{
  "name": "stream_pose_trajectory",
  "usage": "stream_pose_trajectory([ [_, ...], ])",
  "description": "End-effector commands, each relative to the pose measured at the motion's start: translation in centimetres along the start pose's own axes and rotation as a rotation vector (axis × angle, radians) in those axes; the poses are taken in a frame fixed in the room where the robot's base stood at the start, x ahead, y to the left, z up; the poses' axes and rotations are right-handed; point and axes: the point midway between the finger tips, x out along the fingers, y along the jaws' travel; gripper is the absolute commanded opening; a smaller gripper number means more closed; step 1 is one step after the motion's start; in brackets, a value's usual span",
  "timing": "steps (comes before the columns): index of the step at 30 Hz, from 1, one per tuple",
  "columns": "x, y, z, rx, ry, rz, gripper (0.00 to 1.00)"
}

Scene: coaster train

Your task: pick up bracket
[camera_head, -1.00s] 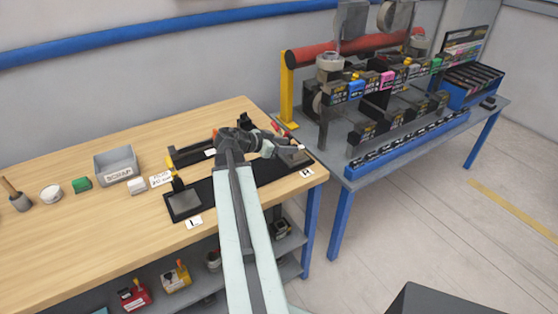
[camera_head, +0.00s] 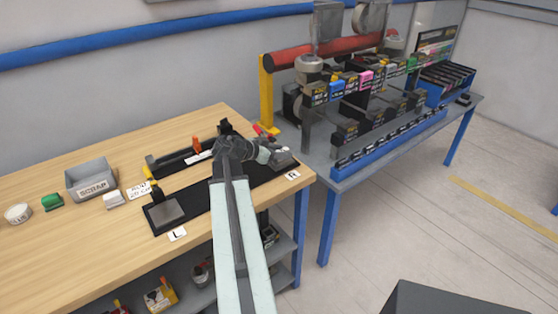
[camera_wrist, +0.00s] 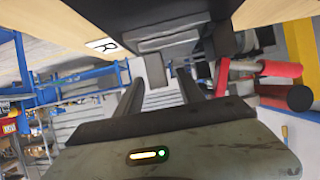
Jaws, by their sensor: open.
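A grey bracket-like metal piece (camera_head: 284,158) sits at the right end of the black fixture (camera_head: 225,194), by the R label. I cannot tell for sure that it is the bracket. My gripper (camera_head: 272,152) is just left of it and partly covers it. In the wrist view, my gripper (camera_wrist: 158,88) has its two fingers apart with nothing between them. A grey plate (camera_wrist: 155,70) shows ahead of the gap, below the fixture's dark edge. Another grey plate (camera_head: 167,211) lies at the fixture's left end, near the L label.
A grey side table (camera_head: 400,150) with a loaded rack adjoins at right. Red-handled tools (camera_head: 262,131) lie behind my gripper.

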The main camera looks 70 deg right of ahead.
Motion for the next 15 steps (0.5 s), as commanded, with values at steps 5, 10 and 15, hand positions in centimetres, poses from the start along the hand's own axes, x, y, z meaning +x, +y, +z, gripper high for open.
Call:
stream_pose_trajectory([
  [5,0.78,-0.05,0.05,-0.002,0.0,-0.001,0.45],
  [10,0.72,-0.05,0.05,-0.001,0.0,-0.001,0.2],
  [15,0.69,-0.07,0.06,-0.002,0.0,-0.002,0.0],
])
